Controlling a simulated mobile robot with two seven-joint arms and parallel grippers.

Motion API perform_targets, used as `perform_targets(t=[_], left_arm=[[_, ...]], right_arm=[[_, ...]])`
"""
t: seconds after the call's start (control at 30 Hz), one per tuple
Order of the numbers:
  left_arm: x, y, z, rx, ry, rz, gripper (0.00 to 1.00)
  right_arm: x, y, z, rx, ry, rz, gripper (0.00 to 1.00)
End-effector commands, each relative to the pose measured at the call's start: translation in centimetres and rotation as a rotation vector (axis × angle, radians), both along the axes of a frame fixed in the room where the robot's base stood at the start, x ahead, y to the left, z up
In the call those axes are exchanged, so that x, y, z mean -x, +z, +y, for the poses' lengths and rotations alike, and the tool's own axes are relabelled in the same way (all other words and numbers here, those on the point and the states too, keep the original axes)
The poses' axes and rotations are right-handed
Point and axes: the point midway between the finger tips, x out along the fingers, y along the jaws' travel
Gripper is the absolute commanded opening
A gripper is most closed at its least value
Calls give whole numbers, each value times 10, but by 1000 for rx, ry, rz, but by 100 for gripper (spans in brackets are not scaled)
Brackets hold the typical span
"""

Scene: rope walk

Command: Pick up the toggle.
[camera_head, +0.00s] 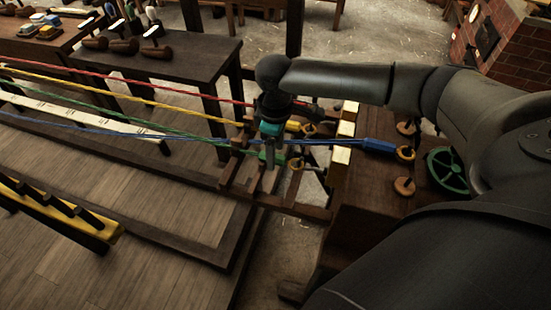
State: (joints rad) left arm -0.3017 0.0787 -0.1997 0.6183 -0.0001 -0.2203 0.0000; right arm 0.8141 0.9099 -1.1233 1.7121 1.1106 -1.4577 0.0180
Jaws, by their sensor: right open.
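I cannot tell for certain which thing is the toggle. My right gripper (269,148) points down among the rope ends at the wooden stand. It is open, close to a green end piece (279,158); I cannot tell if they touch. A blue end piece (378,145) lies to its right on the dark wooden box, at the end of the blue rope (130,133). A yellow end piece (293,126) and a red one (306,108) show just behind the gripper, partly hidden by my arm. My left gripper is not in view.
Red (130,82), yellow (140,99) and green (120,117) ropes run taut from the left to the wooden stand (235,165). A dark table (190,62) holds brown wooden pieces. A green handwheel (446,171) sits beside the box (370,200). A yellow pegged rail (60,212) is at left.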

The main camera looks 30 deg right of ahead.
Motion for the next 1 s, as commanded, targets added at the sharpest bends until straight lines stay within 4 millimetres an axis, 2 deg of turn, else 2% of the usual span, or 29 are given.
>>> perform_targets(t=[0.1,0.37,0.9,1.0], left_arm=[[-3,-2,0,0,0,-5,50],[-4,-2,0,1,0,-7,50],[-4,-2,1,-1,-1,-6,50],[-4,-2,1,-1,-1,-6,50]], right_arm=[[0,-13,0,1,0,0,67],[0,-15,0,1,0,-1,67],[0,-14,0,1,0,-1,8],[0,-14,-1,1,0,-1,0]])
